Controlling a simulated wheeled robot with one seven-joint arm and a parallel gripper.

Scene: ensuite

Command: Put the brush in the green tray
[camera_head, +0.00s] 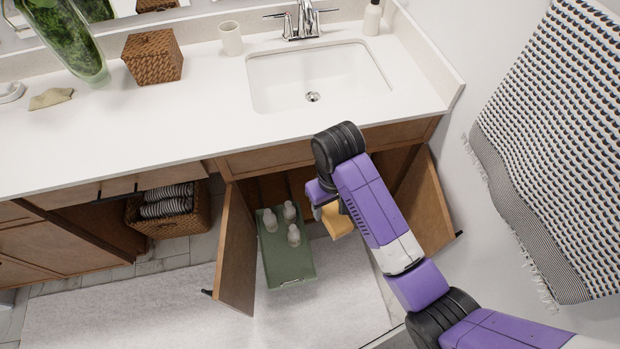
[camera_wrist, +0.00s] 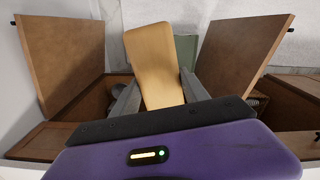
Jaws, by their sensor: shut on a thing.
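The brush shows as a tan-yellow block (camera_head: 338,221) below the counter, in front of the open cabinet. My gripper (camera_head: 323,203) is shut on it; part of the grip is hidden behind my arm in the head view. In the wrist view the brush (camera_wrist: 153,50) stands slightly tilted between the two grey fingers of my gripper (camera_wrist: 158,80). The green tray (camera_head: 288,268) lies to the left of the brush in the head view, partly inside the cabinet. It also shows behind the brush in the wrist view (camera_wrist: 187,48).
Three pale bottles (camera_head: 293,235) stand in the tray's rear part; its front part is bare. Open cabinet doors flank the space, left (camera_head: 237,255) and right (camera_head: 424,205). The counter (camera_head: 180,115) with a sink (camera_head: 345,85) overhangs above. A towel basket (camera_head: 180,224) sits further left.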

